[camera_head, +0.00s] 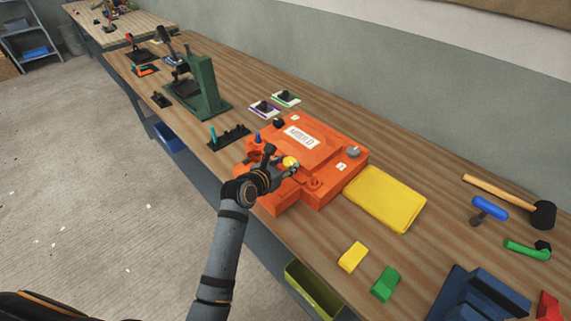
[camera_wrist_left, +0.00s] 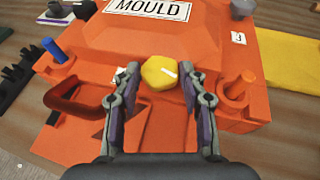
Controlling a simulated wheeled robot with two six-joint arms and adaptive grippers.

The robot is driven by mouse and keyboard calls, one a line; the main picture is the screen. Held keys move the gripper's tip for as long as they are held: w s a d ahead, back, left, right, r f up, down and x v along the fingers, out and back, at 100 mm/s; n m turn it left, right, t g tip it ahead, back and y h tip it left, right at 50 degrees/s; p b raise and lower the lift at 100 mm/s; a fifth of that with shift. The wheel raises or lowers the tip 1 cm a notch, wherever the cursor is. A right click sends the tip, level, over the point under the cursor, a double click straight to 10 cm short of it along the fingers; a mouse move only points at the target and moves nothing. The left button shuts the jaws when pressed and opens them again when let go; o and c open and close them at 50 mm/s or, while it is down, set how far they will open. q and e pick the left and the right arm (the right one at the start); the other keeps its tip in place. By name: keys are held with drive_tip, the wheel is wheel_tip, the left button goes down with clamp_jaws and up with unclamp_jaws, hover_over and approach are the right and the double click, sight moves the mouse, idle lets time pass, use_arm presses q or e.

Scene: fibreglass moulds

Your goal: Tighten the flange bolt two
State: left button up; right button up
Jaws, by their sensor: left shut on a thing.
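The orange mould (camera_head: 325,150), with a white "MOULD" label, lies on the wooden bench. A yellow bolt head (camera_head: 290,161) sits on its front flange. My left gripper (camera_head: 286,166) reaches over the front of the mould to this bolt. In the left wrist view the yellow bolt head (camera_wrist_left: 160,72) is between the tips of the left gripper's two fingers (camera_wrist_left: 160,82), which are shut on it. A small white label beside the bolt is mostly hidden by the left finger, so its number cannot be read. The bolt's shank is not visible. My right gripper is not in view.
A blue pin (camera_wrist_left: 54,50) and a red-brown handle (camera_wrist_left: 78,96) stand left of the fingers; an orange post (camera_wrist_left: 236,88) stands right. A yellow pad (camera_head: 383,198) lies beside the mould. A green press (camera_head: 204,85) stands farther left; a mallet (camera_head: 540,213) lies at right.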

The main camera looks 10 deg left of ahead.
use_arm(q)
drive_tip(key=shift+c, duration=1.1)
drive_tip(key=shift+a+r, duration=0.1)
drive_tip(key=shift+a+m+g+h+p, duration=0.15)
drive_tip(key=shift+m+g+h+p, duration=0.15)
drive_tip(key=shift+m+h+p, duration=0.3)
drive_tip(key=m+h, duration=0.1)
drive_tip(key=g+p, duration=0.1)
drive_tip(key=m+h, duration=0.1)
drive_tip(key=shift+w+a+m+g+h, duration=0.25)
drive_tip(key=shift+m+g+h, duration=0.05)
drive_tip(key=shift+w+a+m+g+h+p, duration=0.15)
drive_tip(key=shift+m+g+h+p, duration=0.15)
drive_tip(key=shift+m+g+h, duration=0.7)
drive_tip(key=o, duration=1.2)
drive_tip(key=shift+c, duration=0.2)
